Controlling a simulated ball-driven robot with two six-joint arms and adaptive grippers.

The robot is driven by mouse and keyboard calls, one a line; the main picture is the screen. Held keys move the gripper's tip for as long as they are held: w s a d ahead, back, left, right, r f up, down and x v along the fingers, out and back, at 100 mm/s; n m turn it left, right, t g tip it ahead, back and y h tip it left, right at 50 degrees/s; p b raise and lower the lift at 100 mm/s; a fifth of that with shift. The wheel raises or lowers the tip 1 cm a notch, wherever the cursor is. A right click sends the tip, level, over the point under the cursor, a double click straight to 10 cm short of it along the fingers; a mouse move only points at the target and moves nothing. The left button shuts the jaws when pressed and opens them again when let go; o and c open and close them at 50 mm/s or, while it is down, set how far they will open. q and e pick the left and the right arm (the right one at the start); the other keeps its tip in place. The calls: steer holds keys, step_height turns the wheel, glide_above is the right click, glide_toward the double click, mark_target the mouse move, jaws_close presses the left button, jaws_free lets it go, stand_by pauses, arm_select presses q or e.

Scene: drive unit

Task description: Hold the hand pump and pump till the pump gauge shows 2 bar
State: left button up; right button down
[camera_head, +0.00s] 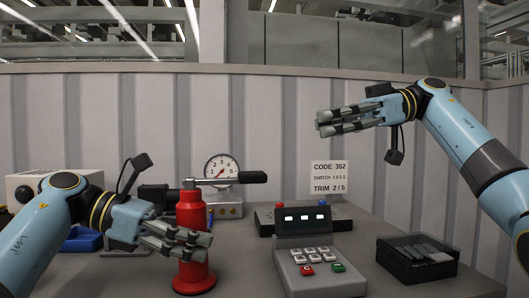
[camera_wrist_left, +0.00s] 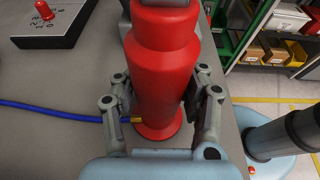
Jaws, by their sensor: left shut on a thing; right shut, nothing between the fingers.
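The red hand pump (camera_head: 191,213) stands upright on the bench at left centre. Its lever runs out level to the right and ends in a black grip (camera_head: 252,177). My left gripper (camera_head: 180,243) is shut around the pump's lower body. In the left wrist view the fingers (camera_wrist_left: 160,108) lie on both sides of the red cylinder. The round pump gauge (camera_head: 221,169) stands behind the lever, with a red needle too small to read surely. My right gripper (camera_head: 322,124) is shut and empty, raised high at the right, away from the lever.
A keypad unit (camera_head: 318,283) stands right of the pump, with a switch box (camera_head: 340,220) behind it. A sign (camera_head: 329,177) reads CODE 352. A black tray (camera_head: 385,255) is at right, a blue bin (camera_head: 82,240) at left. A blue hose (camera_wrist_left: 60,113) meets the pump base.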

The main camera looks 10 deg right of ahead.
steer(key=shift+w+a+r+m, duration=0.3)
steer(key=shift+w+a+r, duration=0.05)
steer(key=shift+a+r, duration=0.45)
glide_above(264, 171)
step_height(264, 171, down, 2)
steer(key=shift+f, duration=0.25)
step_height(264, 171, down, 3)
steer(key=shift+r, duration=0.2)
steer(key=shift+f, duration=0.75)
steer(key=shift+f, duration=0.1)
